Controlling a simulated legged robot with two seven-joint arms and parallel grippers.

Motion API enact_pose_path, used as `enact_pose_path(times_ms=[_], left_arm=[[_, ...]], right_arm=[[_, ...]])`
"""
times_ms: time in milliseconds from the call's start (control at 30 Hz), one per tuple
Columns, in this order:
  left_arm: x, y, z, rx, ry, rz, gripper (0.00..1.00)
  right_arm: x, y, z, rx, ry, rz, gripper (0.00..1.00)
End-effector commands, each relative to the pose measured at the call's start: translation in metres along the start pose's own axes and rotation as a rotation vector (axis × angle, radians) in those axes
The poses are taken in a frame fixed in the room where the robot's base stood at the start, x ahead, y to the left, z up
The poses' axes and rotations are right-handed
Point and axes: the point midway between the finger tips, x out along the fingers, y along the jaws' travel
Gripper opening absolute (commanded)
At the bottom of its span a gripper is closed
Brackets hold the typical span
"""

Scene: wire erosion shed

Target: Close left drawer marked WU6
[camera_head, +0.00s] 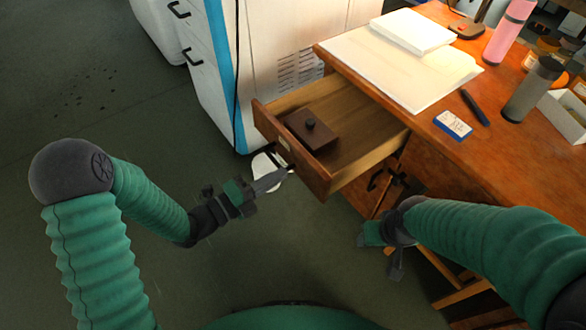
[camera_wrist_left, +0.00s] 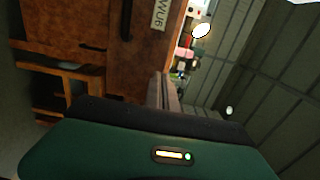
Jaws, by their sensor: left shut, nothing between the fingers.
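The left wooden drawer (camera_head: 330,182) of the desk is pulled well out. Its front carries a label that reads WU6 in the left wrist view (camera_wrist_left: 160,15), with a dark handle (camera_wrist_left: 127,20) beside it. A dark brown box (camera_head: 322,138) with a black knob lies inside the drawer. My left gripper (camera_head: 286,172) is shut and empty, its tips at or very near the outer face of the drawer front; I cannot tell whether they touch.
A white cabinet (camera_head: 275,55) stands behind the drawer. The floor at left is clear.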

Motion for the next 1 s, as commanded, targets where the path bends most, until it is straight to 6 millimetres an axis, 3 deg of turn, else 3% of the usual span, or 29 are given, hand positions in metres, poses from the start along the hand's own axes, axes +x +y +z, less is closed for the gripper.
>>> enact_pose_path(times_ms=[100,300,767,1000], left_arm=[[0.025,0.002,-0.001,0.002,0.003,0.000,0.00],[0.047,0.001,-0.001,0.000,0.001,-0.001,0.00],[0.051,0.000,0.000,-0.001,-0.001,0.001,0.00],[0.072,0.002,-0.001,0.001,0.002,0.000,0.00]], right_arm=[[0.008,0.000,0.002,0.000,0.000,0.000,0.58],[0.013,0.000,0.003,0.001,-0.001,0.000,0.58],[0.013,0.000,0.003,0.000,-0.001,0.000,0.58],[0.020,0.000,0.005,0.000,0.000,0.000,0.58]])
